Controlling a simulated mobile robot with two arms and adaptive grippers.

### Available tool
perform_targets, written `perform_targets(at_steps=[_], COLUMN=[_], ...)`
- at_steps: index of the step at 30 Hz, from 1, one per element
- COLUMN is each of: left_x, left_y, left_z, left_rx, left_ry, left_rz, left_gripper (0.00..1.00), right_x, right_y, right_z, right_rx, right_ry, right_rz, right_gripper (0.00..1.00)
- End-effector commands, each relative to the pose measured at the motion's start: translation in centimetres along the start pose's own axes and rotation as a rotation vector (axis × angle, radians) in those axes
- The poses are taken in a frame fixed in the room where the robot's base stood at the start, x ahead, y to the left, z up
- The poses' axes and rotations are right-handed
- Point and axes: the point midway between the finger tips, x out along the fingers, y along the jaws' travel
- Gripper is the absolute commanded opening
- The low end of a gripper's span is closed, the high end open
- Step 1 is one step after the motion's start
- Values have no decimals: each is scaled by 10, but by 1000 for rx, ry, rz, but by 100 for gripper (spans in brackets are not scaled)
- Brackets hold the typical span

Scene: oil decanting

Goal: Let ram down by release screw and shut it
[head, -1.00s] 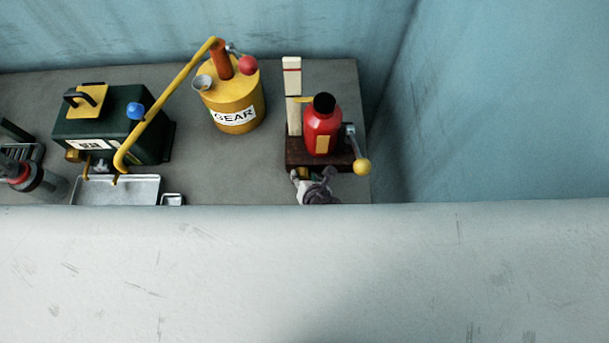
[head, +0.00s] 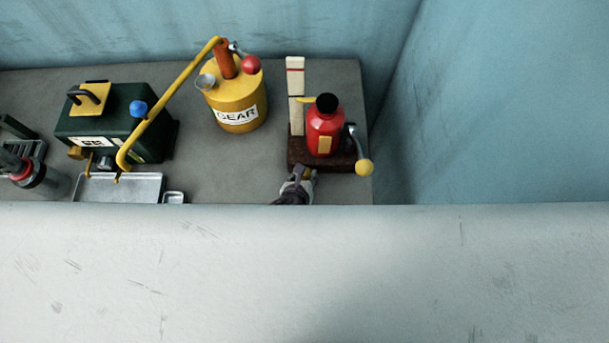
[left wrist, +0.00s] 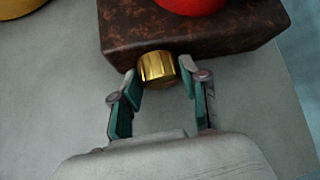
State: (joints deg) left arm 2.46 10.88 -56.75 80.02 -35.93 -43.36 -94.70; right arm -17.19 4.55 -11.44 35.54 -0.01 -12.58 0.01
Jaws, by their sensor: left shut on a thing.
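A red bottle jack (head: 324,127) with a black top (head: 326,103) stands upright on a rusty brown block (head: 340,162) at the right of the bench. A yellow pointer (head: 305,99) reaches across a pale post (head: 295,112), below the post's red mark. The brass release screw (left wrist: 157,66) sticks out of the block's front face; part of it shows in the head view (head: 309,174). My left gripper (left wrist: 160,73) is shut on the screw, one finger on each side; it also shows in the head view (head: 303,173). My right gripper is not in view.
A yellow-knobbed lever (head: 364,167) is at the jack's right. A yellow GEAR can (head: 236,104), a green box (head: 113,125) and a metal tray (head: 122,188) stand to the left. A blue wall closes the right side. A pale surface (head: 300,270) fills the foreground.

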Motion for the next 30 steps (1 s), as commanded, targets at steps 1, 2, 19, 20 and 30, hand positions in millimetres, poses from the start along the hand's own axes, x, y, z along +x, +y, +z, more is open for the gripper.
perform_targets(at_steps=[1,2,19,20,30], left_x=[0,0,0,0,0], left_y=[1,1,1,1,1], left_z=[0,0,0,0,0], left_rx=[-9,-15,-39,-39,-38], left_ry=[0,0,0,0,0], left_rz=[-10,-16,-39,-38,-38], left_gripper=[10,10,46,51,70], right_x=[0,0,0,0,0], right_y=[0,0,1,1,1], right_z=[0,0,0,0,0], right_rx=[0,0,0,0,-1], right_ry=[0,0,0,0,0], right_rz=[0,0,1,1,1], right_gripper=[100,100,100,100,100])
